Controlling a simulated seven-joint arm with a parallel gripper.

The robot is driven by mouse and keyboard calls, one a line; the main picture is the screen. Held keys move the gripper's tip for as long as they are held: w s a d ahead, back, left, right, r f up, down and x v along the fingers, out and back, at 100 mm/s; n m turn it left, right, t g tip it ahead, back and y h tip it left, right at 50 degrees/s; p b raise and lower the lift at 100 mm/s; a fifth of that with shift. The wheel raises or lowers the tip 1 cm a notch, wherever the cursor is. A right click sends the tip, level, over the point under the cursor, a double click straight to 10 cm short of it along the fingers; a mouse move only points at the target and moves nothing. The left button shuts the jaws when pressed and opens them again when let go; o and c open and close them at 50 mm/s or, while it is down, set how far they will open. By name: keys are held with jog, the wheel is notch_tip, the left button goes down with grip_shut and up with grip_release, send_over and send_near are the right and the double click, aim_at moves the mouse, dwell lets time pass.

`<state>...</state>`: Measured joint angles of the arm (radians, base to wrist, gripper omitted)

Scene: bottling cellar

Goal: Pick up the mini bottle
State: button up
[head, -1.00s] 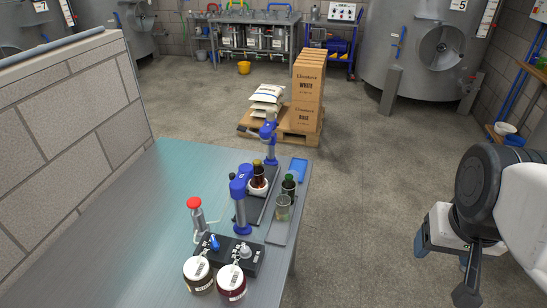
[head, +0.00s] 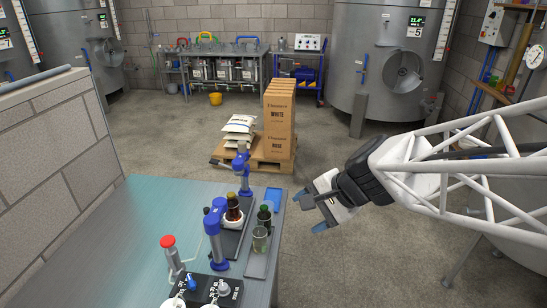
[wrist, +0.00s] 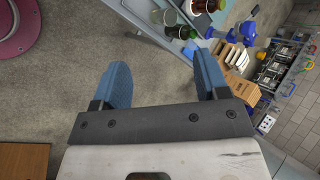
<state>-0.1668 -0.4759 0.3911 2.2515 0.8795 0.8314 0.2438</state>
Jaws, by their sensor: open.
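Two small bottles stand at the right side of the steel table (head: 130,235). A brown bottle (head: 233,208) with a gold top sits in a white holder at the blue bench device (head: 215,240). A dark green-topped bottle (head: 264,214) stands just right of it, behind a clear greenish glass (head: 260,240). I cannot tell which bottle is the mini bottle. My gripper (head: 311,211) is open and empty, right of the table edge and apart from the bottles. In the wrist view my gripper (wrist: 160,68) shows blue fingers spread over floor; the green bottle (wrist: 168,17) is at the top.
A blue flat item (head: 273,196) lies behind the green bottle at the table edge. A red-topped device (head: 171,255) stands nearer the front. A pallet (head: 272,160) bears stacked cartons (head: 279,120) and white sacks (head: 238,128). The floor right of the table is open.

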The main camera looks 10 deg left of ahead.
jog(key=w+a+f+m+t+y, duration=0.2)
jog(key=w+a+f+m+y, duration=0.15)
jog(key=w+a+m, duration=0.55)
jog(key=m+t, duration=0.1)
jog(key=m, duration=0.3)
send_near(234, 196)
jog(key=s+a+r, duration=0.1)
jog(key=r, duration=0.1)
jog(key=w+a+f+m, duration=0.1)
jog(key=a+f+m+t, duration=0.1)
jog(key=f, duration=0.1)
jog(key=w+a+f+m+t, duration=0.1)
jog(key=f+m, duration=0.1)
jog(key=shift+w+a, duration=0.25)
jog(key=shift+w, duration=0.15)
jog(key=shift+x, duration=1.3)
jog(key=shift+a, duration=0.1)
jog(key=shift+x, duration=2.5)
jog(key=shift+s, duration=0.1)
grip_shut()
